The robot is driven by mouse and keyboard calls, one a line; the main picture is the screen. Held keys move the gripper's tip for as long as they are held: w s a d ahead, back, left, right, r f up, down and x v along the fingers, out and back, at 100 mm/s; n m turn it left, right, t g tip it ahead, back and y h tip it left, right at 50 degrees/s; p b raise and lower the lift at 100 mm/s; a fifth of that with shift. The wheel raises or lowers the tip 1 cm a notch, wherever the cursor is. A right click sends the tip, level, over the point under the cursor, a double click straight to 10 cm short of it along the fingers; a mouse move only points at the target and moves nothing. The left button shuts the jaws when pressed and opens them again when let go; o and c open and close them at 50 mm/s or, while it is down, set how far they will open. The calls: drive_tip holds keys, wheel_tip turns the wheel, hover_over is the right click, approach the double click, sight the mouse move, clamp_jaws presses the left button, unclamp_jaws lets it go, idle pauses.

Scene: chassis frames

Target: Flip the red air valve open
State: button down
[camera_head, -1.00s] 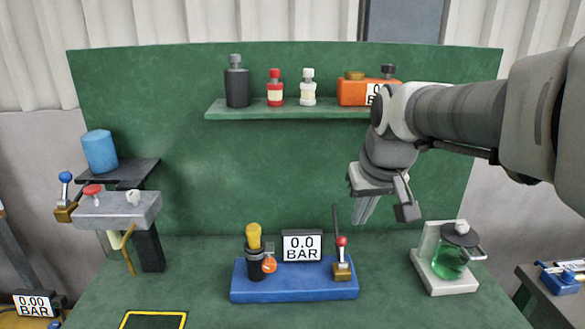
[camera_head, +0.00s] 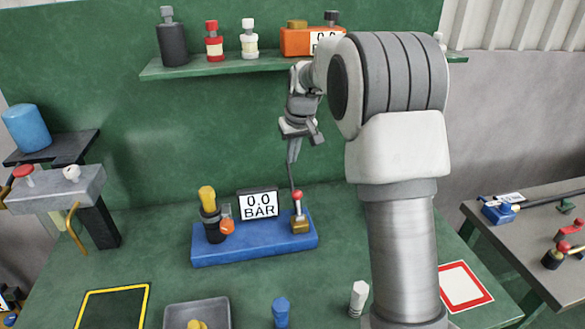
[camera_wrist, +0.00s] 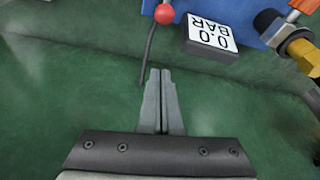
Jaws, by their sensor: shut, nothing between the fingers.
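A valve with a brass body and a red ball on its lever (camera_head: 299,197) stands on the right end of a blue base (camera_head: 255,247). The red ball (camera_wrist: 164,14) also shows at the top of the wrist view. A dark thin hose or rod runs up beside it. My gripper (camera_head: 293,158) is above and behind the valve in the head view, apart from it. In the wrist view my gripper (camera_wrist: 160,74) has its fingers together and empty, with the red ball beyond their tips.
A display reading 0.0 BAR (camera_head: 258,205) and a yellow-capped black part (camera_head: 211,215) stand on the blue base. A shelf (camera_head: 210,66) with bottles is above. A grey bin (camera_head: 190,306) lies in front. My arm blocks the right side.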

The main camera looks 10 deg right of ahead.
sight(297, 201)
wheel_tip(297, 201, down, 9)
drive_tip(key=s, duration=0.1)
drive_tip(key=shift+r, duration=0.2)
idle(0.4)
drive_tip(key=shift+s+b, duration=0.15)
drive_tip(key=shift+b, duration=0.15)
drive_tip(key=shift+s+r+t, duration=0.1)
drive_tip(key=shift+s+t, duration=0.05)
drive_tip(key=shift+t, duration=0.15)
